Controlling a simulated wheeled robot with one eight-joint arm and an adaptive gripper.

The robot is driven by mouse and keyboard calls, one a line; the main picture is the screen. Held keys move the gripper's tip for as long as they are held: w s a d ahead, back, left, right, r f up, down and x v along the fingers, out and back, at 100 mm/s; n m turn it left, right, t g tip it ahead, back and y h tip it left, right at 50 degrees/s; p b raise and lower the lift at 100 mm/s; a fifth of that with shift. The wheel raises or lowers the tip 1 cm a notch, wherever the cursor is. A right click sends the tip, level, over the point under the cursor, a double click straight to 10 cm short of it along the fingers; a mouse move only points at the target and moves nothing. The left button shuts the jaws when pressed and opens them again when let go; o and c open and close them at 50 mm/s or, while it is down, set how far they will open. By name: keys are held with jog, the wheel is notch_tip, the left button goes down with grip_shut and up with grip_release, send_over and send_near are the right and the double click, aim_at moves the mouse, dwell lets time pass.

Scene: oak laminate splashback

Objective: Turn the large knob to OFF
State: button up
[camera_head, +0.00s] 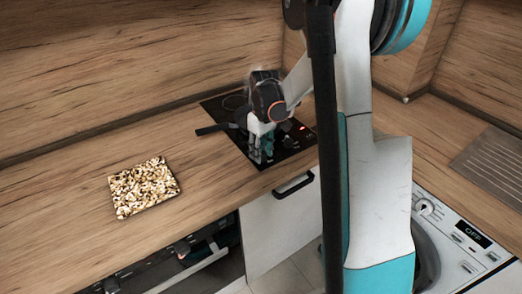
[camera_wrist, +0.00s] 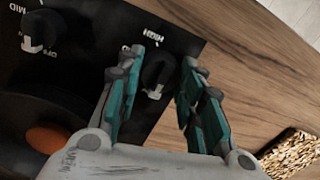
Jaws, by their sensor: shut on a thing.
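A black hob (camera_head: 290,148) is set in the wooden counter. In the wrist view its panel (camera_wrist: 185,30) carries a dark knob (camera_wrist: 158,70) with a white pointer, near a HIGH label. My gripper (camera_wrist: 158,85) is closed around this knob, one teal finger on each side. A second dark knob (camera_wrist: 45,28), looking bigger in this view, stands at the upper left near MID and OFF labels. I cannot tell for sure which is the large knob. In the head view my gripper (camera_head: 260,155) points down at the hob's front edge and hides the knobs there.
A dark pan handle (camera_head: 212,129) sticks out left of the hob. A speckled board (camera_head: 143,187) lies on the counter, also at the wrist view's right edge (camera_wrist: 292,152). An orange-brown patch (camera_wrist: 47,138) shows on a dark round shape. A washing machine (camera_head: 455,240) stands at the right.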

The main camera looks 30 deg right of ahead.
dwell(0.4)
jog(key=o, duration=1.1)
jog(key=shift+c, duration=0.2)
jog(key=shift+r, duration=0.1)
notch_tip(320, 180, up, 12)
jog(key=shift+d, duration=0.35)
jog(key=shift+w, duration=0.1)
